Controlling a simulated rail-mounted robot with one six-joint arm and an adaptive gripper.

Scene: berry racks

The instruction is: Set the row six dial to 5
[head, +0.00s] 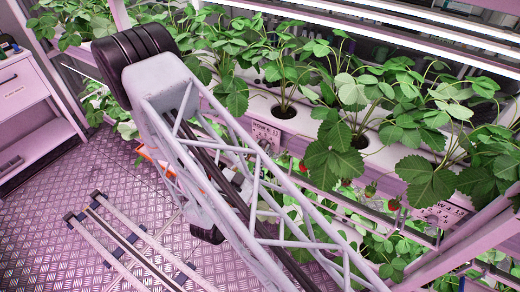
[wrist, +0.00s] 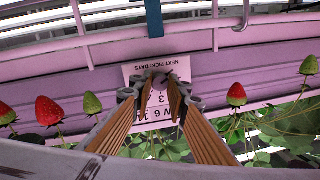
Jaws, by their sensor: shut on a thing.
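In the wrist view a pale label plate (wrist: 133,73) is fixed to the pink rack rail, its printing upside down: "NEXT PICK: DAYS", part of a row label with a 6, and some scale digits. A small dial (wrist: 160,79) sits on the plate. My gripper (wrist: 160,96) reaches to the plate and is shut on the dial, one finger on each side. The fingers cover much of the scale, and I cannot tell which number the dial points to.
Red strawberries (wrist: 49,110) and unripe ones hang on both sides of the plate. A teal strip (wrist: 153,18) stands on the rail above. In the head view, leafy plants (head: 350,95) fill the racks, a white cabinet (head: 22,85) stands left, and the metal floor (head: 55,240) is mostly open.

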